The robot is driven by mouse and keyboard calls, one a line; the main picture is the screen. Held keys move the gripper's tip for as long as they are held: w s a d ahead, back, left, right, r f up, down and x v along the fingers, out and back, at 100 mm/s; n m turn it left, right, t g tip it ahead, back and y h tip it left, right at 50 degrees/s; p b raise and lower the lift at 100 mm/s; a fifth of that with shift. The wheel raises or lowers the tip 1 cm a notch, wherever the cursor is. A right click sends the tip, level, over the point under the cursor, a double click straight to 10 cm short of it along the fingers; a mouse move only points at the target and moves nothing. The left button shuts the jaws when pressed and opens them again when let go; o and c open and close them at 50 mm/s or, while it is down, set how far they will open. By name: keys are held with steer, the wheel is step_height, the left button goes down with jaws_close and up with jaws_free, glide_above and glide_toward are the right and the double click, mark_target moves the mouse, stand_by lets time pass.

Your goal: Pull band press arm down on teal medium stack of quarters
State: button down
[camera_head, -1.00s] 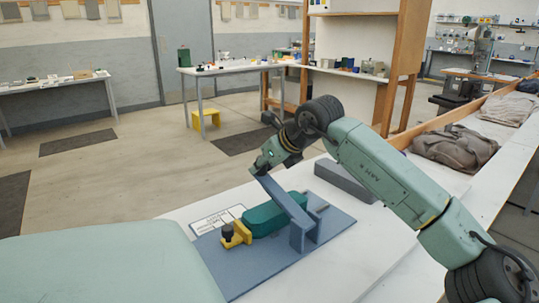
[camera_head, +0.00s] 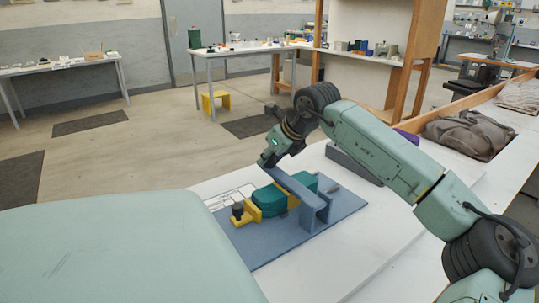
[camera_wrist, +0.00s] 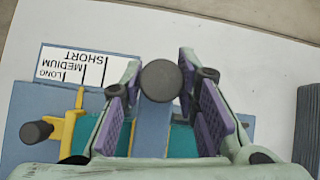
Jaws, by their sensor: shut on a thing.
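The blue press arm (camera_head: 297,187) slopes from its upright post up to my gripper (camera_head: 268,162), above the teal stack (camera_head: 268,201). The stack lies on the blue base board (camera_head: 290,240). A yellow stop with a dark knob (camera_head: 237,209) stands at its left end. A yellow piece (camera_head: 293,201) shows beside the arm at the stack. In the wrist view, my gripper is shut on the dark round handle (camera_wrist: 161,80) of the press arm, between purple finger pads. The arm and fingers hide much of the stack there; contact between arm and stack cannot be told.
A card (camera_wrist: 82,66) reading LONG, MEDIUM, SHORT lies at the board's edge. A grey block (camera_head: 352,164) stands behind the press. Dark cloth (camera_head: 468,135) lies in a wooden-edged tray at right. The white tabletop in front is clear.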

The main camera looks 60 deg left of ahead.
steer(key=c, duration=1.2)
jaws_free()
steer(key=shift+w+f, duration=0.1)
steer(key=shift+c, duration=0.2)
steer(key=v, duration=1.2)
